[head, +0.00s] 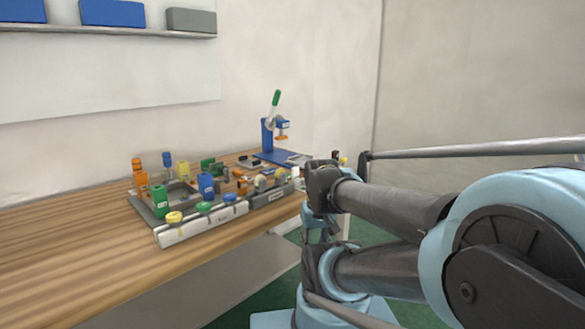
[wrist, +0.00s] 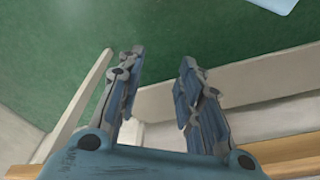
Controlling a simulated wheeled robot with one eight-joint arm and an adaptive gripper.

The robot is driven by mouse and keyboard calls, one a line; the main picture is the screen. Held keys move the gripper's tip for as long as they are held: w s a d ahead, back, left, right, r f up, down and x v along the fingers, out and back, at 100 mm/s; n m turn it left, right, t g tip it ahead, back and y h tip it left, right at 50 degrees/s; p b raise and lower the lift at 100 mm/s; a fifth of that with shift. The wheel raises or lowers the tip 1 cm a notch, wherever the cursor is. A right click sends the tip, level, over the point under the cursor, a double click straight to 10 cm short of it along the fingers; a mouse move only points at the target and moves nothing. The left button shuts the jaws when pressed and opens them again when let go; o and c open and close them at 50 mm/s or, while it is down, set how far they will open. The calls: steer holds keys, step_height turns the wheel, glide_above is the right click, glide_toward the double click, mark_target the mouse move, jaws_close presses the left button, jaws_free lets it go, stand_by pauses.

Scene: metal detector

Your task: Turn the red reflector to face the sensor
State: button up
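A panel of devices (head: 200,228) lies on the wooden table in the head view, with several small green, blue, yellow and orange parts on it. Orange parts stand at its left end (head: 139,178) and near its middle (head: 241,184). I cannot tell which part, if any, is the red reflector or the sensor; they are too small. My gripper (wrist: 160,70) is open and empty in the wrist view, its two fingers apart over the green floor. In the head view I cannot make out its fingers among my arm links at the table's right end.
A blue press with a green handle (head: 267,135) stands at the table's back right. The wooden table (head: 60,240) is bare at left and front. A wall shelf (head: 100,30) holds blue and grey bins. Green floor (head: 275,300) lies beyond the front edge.

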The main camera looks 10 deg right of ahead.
steer(key=shift+o, duration=0.3)
steer(key=shift+w, duration=0.15)
steer(key=o, duration=0.3)
steer(key=shift+s+r, duration=0.2)
steer(key=shift+o, duration=0.2)
step_height(320, 180, up, 29)
steer(key=n+g, duration=0.2)
steer(key=n, duration=0.5)
glide_above(295, 168)
steer(key=f, duration=1.1)
steer(key=w+f, duration=0.1)
steer(key=f, duration=0.5)
steer(key=shift+d+f, duration=0.15)
steer(key=shift+f, duration=0.05)
steer(key=c, duration=1.1)
steer(key=shift+o, duration=0.2)
